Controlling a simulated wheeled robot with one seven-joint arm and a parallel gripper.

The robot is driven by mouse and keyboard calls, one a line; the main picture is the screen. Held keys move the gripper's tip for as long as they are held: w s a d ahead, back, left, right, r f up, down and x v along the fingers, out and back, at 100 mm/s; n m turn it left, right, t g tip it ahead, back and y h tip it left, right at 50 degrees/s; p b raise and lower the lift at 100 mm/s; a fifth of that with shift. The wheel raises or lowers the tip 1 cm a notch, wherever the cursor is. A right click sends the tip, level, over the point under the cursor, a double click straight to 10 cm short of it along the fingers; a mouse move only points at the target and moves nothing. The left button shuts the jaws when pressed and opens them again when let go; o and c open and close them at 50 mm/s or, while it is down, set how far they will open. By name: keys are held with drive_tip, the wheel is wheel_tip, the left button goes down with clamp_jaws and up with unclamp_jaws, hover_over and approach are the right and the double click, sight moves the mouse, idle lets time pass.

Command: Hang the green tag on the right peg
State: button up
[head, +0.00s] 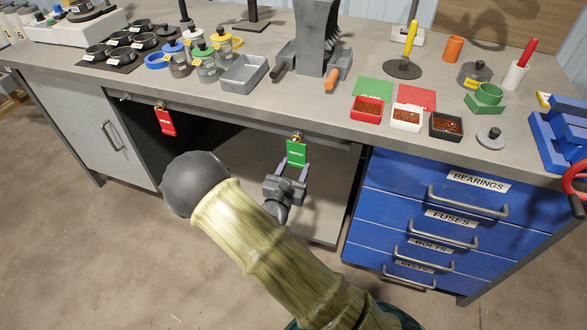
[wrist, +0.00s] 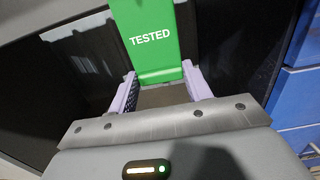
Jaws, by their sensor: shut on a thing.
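The green tag (head: 297,154) is upright just under the bench's front edge, at the right peg (head: 297,137). Its top overlaps the brass-coloured peg; I cannot tell whether its hole is around the peg. In the wrist view the tag (wrist: 150,45) reads "TESTED", and its lower end is between the pale purple fingers. My gripper (head: 291,172) is shut on the tag's lower part from below. The tag's top is cut off in the wrist view. A red tag (head: 166,122) hangs at the left peg (head: 160,105).
Above is the grey bench top (head: 300,108) with pots, a grey tray (head: 244,73) and small bins of scrap. A blue drawer unit (head: 440,215) stands to the right of my gripper. A grey cabinet (head: 85,125) is at left. The space under the bench between them is open.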

idle(0.4)
drive_tip(key=o, duration=1)
drive_tip(key=shift+s+a, duration=0.1)
drive_tip(key=p+v, duration=0.1)
drive_tip(key=v, duration=1.6)
drive_tip(key=shift+s+f+p, duration=0.15)
drive_tip(key=shift+p, duration=0.25)
